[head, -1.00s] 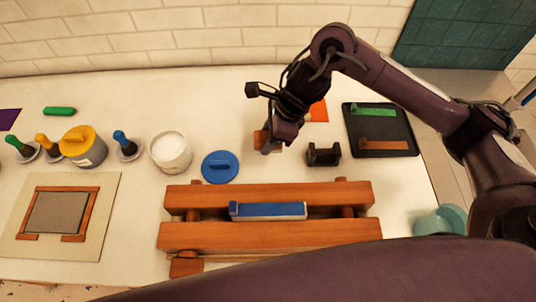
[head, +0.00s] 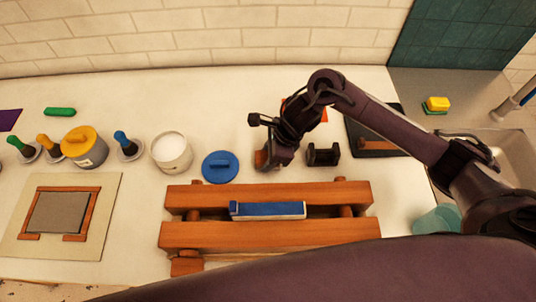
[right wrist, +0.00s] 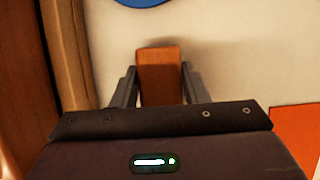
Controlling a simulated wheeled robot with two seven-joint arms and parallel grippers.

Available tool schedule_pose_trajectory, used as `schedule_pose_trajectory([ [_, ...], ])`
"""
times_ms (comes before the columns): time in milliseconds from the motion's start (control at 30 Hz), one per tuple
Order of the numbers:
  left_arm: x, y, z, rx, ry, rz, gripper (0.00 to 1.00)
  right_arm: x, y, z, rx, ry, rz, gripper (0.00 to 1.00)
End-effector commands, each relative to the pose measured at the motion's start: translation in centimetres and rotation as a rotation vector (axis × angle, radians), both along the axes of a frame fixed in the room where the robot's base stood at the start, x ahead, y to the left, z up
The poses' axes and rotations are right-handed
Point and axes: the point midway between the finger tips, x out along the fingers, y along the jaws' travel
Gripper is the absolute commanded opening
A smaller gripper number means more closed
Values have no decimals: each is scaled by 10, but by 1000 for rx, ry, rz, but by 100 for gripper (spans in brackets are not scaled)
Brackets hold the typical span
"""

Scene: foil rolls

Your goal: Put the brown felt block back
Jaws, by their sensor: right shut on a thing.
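The brown felt block (head: 260,158) is between the fingers of my right gripper (head: 267,163), left of a small black holder. In the right wrist view the block (right wrist: 160,72) sits between the two grey fingers of the gripper (right wrist: 158,85), which is shut on it. The block is low over the white table, with a shadow beside it. I cannot tell whether it touches the table. The black holder (head: 322,154) stands just to the right and looks empty. My left gripper is not in view.
A blue lid (head: 220,167) and a white pot (head: 171,152) stand left of the gripper. A wooden press (head: 270,235) with a blue-topped bar (head: 267,210) lies in front. An orange sheet (right wrist: 296,130) and a dark tray (head: 360,128) are partly hidden by my arm.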

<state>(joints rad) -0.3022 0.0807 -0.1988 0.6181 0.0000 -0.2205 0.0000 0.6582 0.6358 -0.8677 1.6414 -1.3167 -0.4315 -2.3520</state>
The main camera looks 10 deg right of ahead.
Motion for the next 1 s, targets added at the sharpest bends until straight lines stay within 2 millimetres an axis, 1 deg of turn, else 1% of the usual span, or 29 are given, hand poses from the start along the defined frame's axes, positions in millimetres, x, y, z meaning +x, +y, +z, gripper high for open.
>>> schedule_pose_trajectory([
  [67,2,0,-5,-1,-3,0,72,0,0,-3,0,0,1,22],
  [100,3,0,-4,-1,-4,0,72,0,0,-3,0,0,1,42],
  [267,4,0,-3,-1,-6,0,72,0,0,-2,0,0,0,62],
  [533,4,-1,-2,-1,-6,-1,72,0,0,-2,0,0,0,62],
  [667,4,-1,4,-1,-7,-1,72,0,0,4,0,0,0,62],
  [700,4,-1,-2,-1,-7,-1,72,1,-3,7,1,-5,1,62],
  [767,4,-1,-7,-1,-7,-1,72,1,-7,15,0,-7,1,62],
  [900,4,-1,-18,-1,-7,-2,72,-2,-19,43,-2,-9,2,62],
  [1000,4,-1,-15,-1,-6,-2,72,-3,-29,68,-5,-10,0,62],
])
